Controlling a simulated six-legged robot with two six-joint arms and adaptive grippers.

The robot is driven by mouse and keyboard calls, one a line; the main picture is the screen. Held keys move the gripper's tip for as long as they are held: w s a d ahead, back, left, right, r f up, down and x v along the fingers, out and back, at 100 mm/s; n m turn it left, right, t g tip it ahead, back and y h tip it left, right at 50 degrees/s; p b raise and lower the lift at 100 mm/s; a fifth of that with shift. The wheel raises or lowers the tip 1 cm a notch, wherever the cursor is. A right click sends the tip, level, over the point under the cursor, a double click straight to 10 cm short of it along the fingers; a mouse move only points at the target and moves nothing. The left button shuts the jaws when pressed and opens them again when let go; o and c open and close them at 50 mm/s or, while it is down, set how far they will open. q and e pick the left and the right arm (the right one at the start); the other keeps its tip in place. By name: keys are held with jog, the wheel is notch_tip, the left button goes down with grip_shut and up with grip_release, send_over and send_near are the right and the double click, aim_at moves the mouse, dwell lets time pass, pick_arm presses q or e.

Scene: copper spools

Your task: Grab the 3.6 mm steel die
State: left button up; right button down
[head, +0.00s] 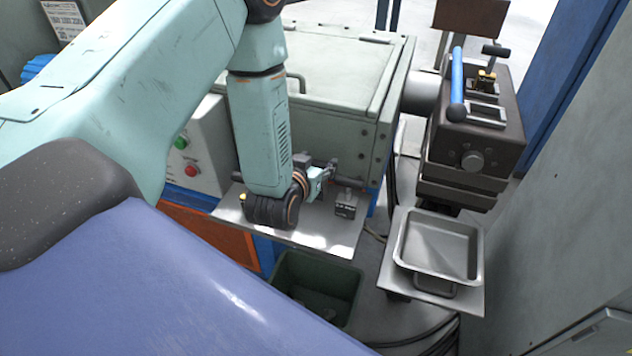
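A small dark steel block (345,204) with a pale label stands on the metal shelf (335,240), near its right end. It looks like a die, but I cannot read its label surely. My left gripper (328,179) is just to the upper left of this block, over the shelf. Its fingers are small and partly hidden by the wrist, so their opening does not show clearly. A yellow-topped piece (242,199) shows at the wrist's left edge, mostly hidden. Another dark block with yellow (486,78) sits in the machine at the right. My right gripper is not in view.
A grey-green cabinet (335,75) stands behind the shelf. A green bin (315,287) is below it. To the right, a metal tray (440,246) lies under the dark machine (475,130) with a blue-handled lever (457,80). A control box has green and red buttons (191,171).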

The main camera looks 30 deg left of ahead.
pick_arm(q)
jog(key=shift+r, duration=0.1)
grip_shut()
jog(key=shift+r, duration=0.15)
